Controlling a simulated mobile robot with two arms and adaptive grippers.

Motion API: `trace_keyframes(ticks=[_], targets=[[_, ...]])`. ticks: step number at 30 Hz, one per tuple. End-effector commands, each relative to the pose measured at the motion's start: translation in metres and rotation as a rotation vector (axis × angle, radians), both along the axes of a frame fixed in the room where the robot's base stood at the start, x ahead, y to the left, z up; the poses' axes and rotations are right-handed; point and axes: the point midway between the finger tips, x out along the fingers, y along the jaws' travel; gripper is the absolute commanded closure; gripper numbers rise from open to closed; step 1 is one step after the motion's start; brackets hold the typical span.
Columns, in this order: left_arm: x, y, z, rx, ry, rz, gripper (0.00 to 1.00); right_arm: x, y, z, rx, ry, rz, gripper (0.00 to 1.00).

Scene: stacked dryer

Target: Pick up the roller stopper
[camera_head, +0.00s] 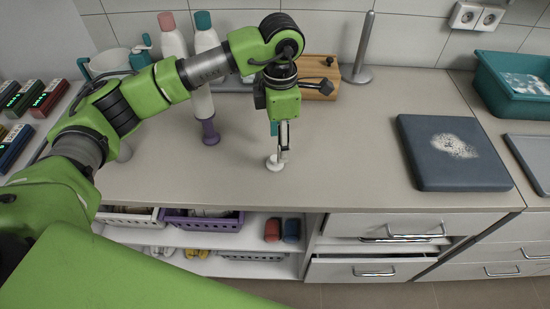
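A small white round piece (272,164), which looks like the roller stopper, sits on the countertop near its front edge. My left gripper (281,150) points down from above with its fingertips right at this piece. The fingers are seen nearly edge-on and overlap, so I cannot tell whether they are open, shut or touching the piece. A small teal part (274,128) shows beside the fingers. My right gripper is not in view.
A wooden block (320,76) and a metal stand (357,73) are at the back. A dark slab (453,152) lies right; the counter between is clear.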

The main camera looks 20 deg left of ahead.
Motion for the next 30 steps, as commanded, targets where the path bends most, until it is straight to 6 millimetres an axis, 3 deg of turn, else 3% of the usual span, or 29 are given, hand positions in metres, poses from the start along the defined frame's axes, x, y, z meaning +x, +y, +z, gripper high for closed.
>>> trace_keyframes(ticks=[5,11,18,25,29,30], targets=[[0.000,0.001,-0.013,0.000,0.000,0.001,0.49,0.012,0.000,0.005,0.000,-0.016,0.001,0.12],[-0.006,0.008,-0.034,0.001,0.004,0.001,0.49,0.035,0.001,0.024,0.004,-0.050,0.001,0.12],[-0.005,0.008,-0.063,-0.001,0.000,0.000,0.49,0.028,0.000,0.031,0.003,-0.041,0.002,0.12],[-0.005,0.008,-0.065,0.000,-0.001,0.000,0.49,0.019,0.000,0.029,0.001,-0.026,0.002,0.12],[-0.005,0.008,-0.065,-0.001,-0.002,0.000,0.75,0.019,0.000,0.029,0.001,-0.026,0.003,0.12],[-0.005,0.008,-0.065,-0.001,-0.002,0.000,0.76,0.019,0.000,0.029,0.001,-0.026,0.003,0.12]])
